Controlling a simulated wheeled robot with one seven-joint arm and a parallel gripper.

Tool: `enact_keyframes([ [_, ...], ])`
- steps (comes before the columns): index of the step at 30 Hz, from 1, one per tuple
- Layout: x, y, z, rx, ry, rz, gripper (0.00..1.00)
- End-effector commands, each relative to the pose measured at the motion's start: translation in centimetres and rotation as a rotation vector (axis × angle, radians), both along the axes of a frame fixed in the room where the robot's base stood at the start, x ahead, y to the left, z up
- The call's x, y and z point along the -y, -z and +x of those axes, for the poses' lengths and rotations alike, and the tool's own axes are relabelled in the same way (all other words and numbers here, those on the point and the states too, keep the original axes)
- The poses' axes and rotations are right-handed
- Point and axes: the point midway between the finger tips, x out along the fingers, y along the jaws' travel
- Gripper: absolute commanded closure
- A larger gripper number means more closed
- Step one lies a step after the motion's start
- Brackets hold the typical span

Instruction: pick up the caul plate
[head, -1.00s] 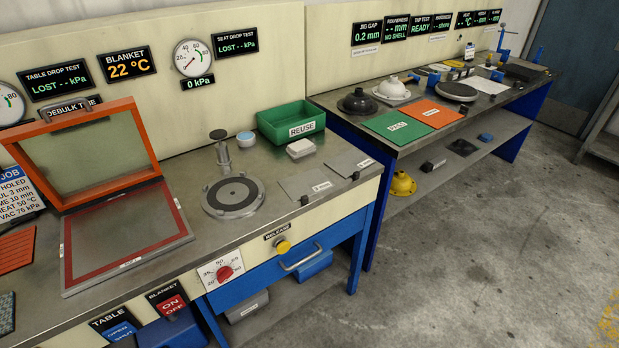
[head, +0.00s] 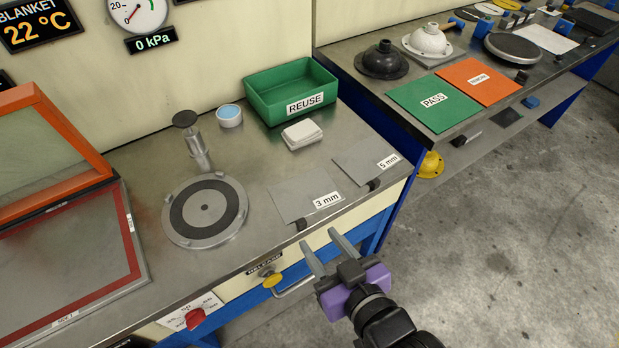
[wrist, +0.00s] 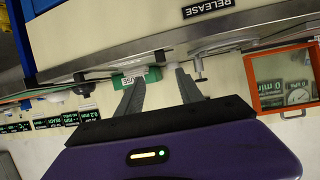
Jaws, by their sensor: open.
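Two thin grey plates lie flat at the right part of the near bench in the head view: one by the "3 mm" label (head: 300,192) and one by the "5 mm" label (head: 366,160). No label names either as the caul plate. My gripper (head: 322,240) is open and empty, off the bench's front edge, just below and right of the 3 mm plate and not touching it. Its two fingers also show in the wrist view (wrist: 157,80), pointing towards the bench edge.
A round grey seat (head: 204,210) with a dark ring sits left of the plates. Behind them are a white stack (head: 302,135) and a green REUSE bin (head: 291,90). A small dark stop (head: 301,224) sits at the front edge. A yellow RELEASE button (head: 273,281) and handle are below.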

Motion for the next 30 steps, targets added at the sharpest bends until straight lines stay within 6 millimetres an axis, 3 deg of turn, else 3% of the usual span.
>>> enact_keyframes([
  [5, -0.2, 0.9, 0.2, -0.027, -0.002, -0.015, 0.56],
  [22, -3.4, 3.2, 5.5, -0.026, -0.003, -0.015, 0.56],
  [30, -3.7, 3.4, 6.0, -0.025, -0.002, -0.015, 0.56],
])
